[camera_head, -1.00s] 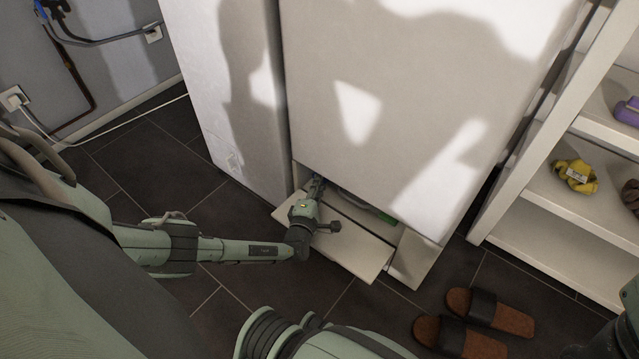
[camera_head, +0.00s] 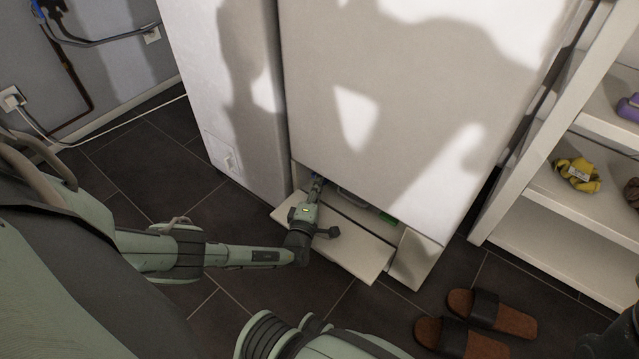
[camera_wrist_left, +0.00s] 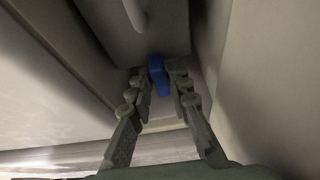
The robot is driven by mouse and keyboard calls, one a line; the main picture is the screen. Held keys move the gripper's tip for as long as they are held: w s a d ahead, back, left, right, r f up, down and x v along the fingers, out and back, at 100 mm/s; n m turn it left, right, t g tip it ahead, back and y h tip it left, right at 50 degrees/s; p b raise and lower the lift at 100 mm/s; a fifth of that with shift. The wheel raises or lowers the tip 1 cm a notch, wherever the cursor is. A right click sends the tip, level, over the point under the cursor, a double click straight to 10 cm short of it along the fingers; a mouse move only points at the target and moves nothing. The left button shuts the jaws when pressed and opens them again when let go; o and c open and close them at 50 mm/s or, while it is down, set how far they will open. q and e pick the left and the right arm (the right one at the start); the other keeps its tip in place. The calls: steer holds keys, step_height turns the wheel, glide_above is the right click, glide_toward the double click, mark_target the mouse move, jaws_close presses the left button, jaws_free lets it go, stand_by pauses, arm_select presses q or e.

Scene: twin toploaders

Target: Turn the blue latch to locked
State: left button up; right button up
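The blue latch (camera_wrist_left: 158,76) shows in the left wrist view, inside the recess low in the white machine. Its front end lies between the fingertips of my left gripper (camera_wrist_left: 160,82). The fingers stand apart on either side of it, and I cannot tell whether either touches it. In the head view, a bit of blue (camera_head: 318,180) shows at the end of my left gripper (camera_head: 316,184), which reaches into the low opening above the folded-down flap (camera_head: 350,250). The machine's overhang hides most of the fingers there. My right gripper is not clearly in view.
A white machine (camera_head: 400,100) stands over the opening, with a narrower white unit (camera_head: 225,90) to its left. A green item (camera_head: 388,218) lies in the opening's right part. Brown sandals (camera_head: 490,312) are on the dark floor, and a white shelf (camera_head: 560,230) stands right.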

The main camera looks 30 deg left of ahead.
arm_select(q)
steer(key=shift+o, duration=1.2)
